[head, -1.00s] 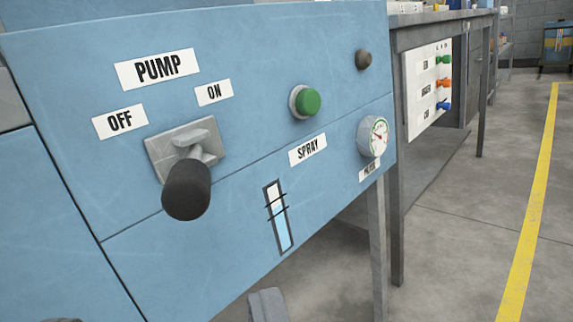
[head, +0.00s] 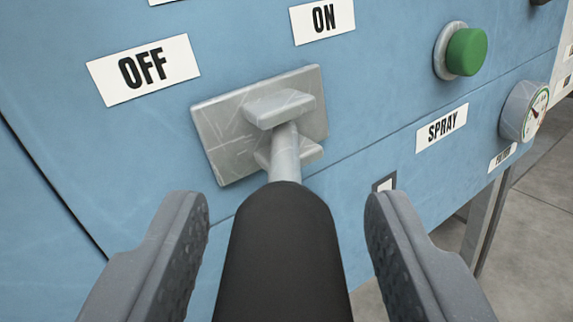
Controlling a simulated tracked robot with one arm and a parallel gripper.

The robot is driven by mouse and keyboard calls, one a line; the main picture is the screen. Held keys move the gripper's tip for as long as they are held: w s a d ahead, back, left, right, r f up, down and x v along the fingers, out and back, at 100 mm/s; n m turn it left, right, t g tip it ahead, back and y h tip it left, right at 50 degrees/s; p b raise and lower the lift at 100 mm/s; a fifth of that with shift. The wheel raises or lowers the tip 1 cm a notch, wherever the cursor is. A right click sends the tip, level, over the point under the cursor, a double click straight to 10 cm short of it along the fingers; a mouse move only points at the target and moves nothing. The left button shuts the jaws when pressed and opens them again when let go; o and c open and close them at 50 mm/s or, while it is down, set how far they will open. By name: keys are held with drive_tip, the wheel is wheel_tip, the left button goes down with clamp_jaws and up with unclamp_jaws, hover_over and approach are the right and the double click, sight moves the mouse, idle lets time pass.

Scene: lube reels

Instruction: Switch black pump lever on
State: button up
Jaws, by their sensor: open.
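The black pump lever (head: 282,255) sticks out from a grey metal plate (head: 225,130) on the blue panel, and its black grip points toward the camera. The OFF label (head: 143,69) is up and left of the plate, and the ON label (head: 323,18) is above it to the right. My gripper (head: 287,215) is open, with one finger on each side of the black grip. A gap shows between the grip and each finger. The lower end of the grip is cut off by the picture's bottom edge.
A green button (head: 467,52) with a SPRAY label (head: 441,127) below it is to the right on the panel. A round gauge (head: 525,110) is farther right. Grey floor shows at the lower right.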

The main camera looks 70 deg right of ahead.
drive_tip(key=shift+w+d, duration=0.1)
drive_tip(key=shift+d, duration=0.35)
